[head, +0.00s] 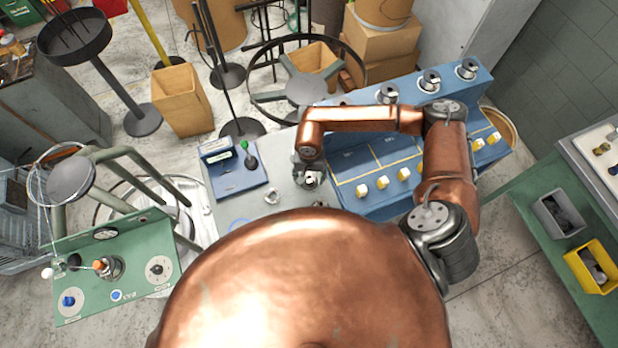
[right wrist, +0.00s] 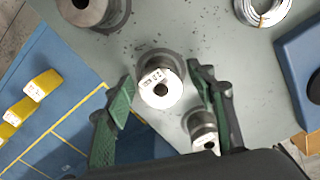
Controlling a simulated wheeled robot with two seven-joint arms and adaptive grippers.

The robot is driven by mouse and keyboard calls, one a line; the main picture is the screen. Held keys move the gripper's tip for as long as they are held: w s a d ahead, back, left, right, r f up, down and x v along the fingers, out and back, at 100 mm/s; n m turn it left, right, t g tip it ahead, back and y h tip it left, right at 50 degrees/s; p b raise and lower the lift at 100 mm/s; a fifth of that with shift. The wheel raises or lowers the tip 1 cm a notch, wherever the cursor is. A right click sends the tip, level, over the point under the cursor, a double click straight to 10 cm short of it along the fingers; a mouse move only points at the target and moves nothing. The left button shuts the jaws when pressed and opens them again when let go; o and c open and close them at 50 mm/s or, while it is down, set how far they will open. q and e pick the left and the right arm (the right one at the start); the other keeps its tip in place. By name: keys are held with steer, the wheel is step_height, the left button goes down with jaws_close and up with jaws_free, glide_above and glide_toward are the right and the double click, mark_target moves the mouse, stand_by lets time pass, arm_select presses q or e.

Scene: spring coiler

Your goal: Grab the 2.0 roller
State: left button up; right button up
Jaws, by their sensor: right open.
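My right gripper (head: 309,172) is over the grey tabletop (head: 290,205). In the right wrist view the right gripper (right wrist: 164,88) has its two green fingers spread apart. A metal roller (right wrist: 160,94) with a centre hole and a small white label lies between the fingertips, with no clear contact. A second labelled roller (right wrist: 203,130) stands nearer the wrist, by the right finger. A larger metal roller (right wrist: 84,10) is at the top left. The label marks are too small to read surely, so I cannot tell which is the 2.0 roller. My left gripper is not in view.
A blue panel (head: 345,202) with several yellow blocks adjoins the table on the right. A blue box (head: 228,182) with a green-topped lever stands left of the gripper. A wire coil (right wrist: 264,10) lies on the table. A green panel (head: 120,262) is at the far left.

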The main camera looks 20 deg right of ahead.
steer(key=c, duration=1.4)
